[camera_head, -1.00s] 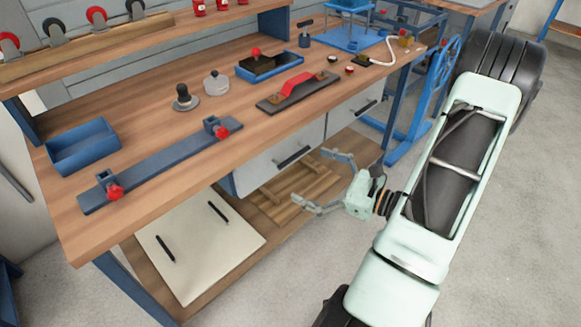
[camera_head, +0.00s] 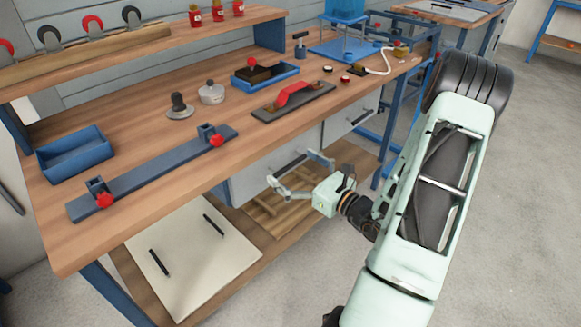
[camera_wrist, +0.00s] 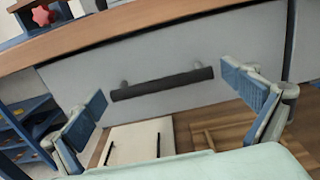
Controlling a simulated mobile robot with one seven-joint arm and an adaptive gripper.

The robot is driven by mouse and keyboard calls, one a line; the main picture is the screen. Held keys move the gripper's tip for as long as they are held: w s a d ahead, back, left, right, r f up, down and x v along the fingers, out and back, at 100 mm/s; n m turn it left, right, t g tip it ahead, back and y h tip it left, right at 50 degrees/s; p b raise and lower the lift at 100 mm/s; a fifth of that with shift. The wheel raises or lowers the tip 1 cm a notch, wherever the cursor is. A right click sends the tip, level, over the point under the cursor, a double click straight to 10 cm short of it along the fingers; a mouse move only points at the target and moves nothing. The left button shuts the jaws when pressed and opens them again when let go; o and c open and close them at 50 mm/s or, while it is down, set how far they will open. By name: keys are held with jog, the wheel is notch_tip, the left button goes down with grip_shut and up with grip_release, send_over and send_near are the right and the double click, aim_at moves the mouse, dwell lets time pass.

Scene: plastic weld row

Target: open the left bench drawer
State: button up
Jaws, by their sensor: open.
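The left bench drawer (camera_head: 246,187) is a light grey front under the wooden worktop and looks shut. Its dark bar handle (camera_head: 284,166) runs along the front. In the wrist view the handle (camera_wrist: 162,85) stands off the drawer front (camera_wrist: 225,45) on two short posts. My gripper (camera_head: 292,169) is open in front of the drawer at about handle height. In the wrist view its two fingertips (camera_wrist: 167,102) are wide apart, one near each end of the handle. The handle lies ahead, between them in the picture; I see no contact.
The right drawer (camera_head: 345,122) looks shut. Below are a lower shelf with a cream panel (camera_head: 190,255) and a wooden crate-like piece (camera_head: 275,213). The worktop carries a blue clamp rail (camera_head: 150,172), a blue tray (camera_head: 75,153) and a red-handled float (camera_head: 293,100). Open floor lies right.

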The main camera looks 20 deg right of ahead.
jog(key=shift+w+a, duration=0.1)
jog(key=shift+w, duration=0.15)
